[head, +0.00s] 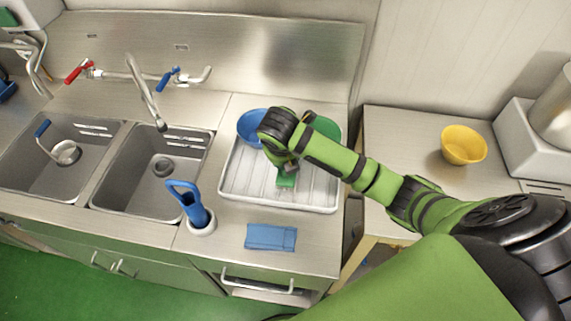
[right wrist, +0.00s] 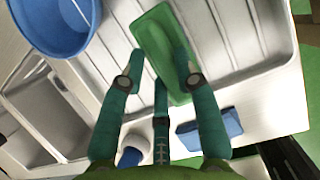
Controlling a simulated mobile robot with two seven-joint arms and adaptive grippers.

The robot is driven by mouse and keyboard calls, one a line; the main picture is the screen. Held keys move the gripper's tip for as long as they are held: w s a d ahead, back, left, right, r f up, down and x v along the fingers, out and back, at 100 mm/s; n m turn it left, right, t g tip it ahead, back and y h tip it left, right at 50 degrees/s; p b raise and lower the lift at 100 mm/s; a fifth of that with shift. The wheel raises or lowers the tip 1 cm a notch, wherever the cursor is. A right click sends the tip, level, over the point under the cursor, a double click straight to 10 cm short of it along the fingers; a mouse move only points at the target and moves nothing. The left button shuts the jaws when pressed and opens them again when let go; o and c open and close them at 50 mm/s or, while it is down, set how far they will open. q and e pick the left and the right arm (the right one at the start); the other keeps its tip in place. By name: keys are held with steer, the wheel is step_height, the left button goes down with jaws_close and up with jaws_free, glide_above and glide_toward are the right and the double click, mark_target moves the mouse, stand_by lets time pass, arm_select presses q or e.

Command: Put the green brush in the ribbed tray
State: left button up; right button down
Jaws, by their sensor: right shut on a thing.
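The green brush (head: 286,180) is over the ribbed tray (head: 232,190), within its rim. In the right wrist view the brush (right wrist: 158,36) lies between the fingers of my right gripper (right wrist: 158,76), which is shut on it. The white ribbed tray also shows in the right wrist view (right wrist: 232,40). In the head view my right wrist hides the fingers and part of the brush. I cannot tell whether the brush touches the tray floor. My left gripper is not in view.
A blue bowl (head: 250,124) and a green bowl (head: 327,127) sit at the tray's back. A blue-handled tool (head: 190,205) stands in a white holder left of the tray. A folded blue cloth (head: 270,237) lies in front. Two sinks are left; a yellow bowl (head: 464,145) is right.

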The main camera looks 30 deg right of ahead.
step_height(320, 180, down, 3)
steer(key=shift+f+p, duration=0.2)
steer(key=shift+p, duration=0.35)
steer(key=shift+f, duration=0.2)
steer(key=c, duration=0.9)
jaws_free()
